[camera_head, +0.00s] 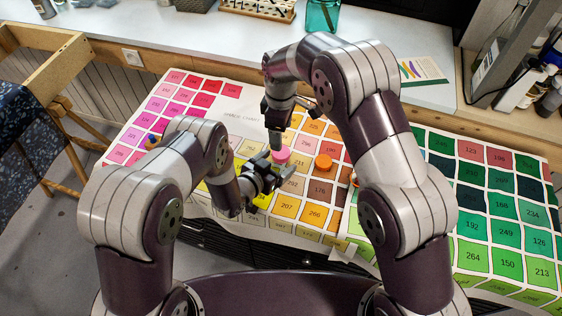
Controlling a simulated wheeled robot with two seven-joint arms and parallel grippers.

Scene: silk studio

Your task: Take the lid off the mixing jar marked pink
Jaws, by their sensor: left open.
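A round pink lid (282,155) shows on the colour chart, close in front of both grippers. The jar body under it is mostly hidden. My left gripper (278,164) is open, with its dark fingers at the near side of the pink-lidded jar; I cannot tell whether they touch it. My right gripper (275,141) points down from above, its tip just behind and left of the pink lid. Its fingers are too small and overlapped to tell whether they are open or shut.
The colour chart (235,127) covers the table. My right arm hides part of the chart. Small coloured items (151,141) lie at left. Behind is a white counter (190,40) with a green glass (322,15).

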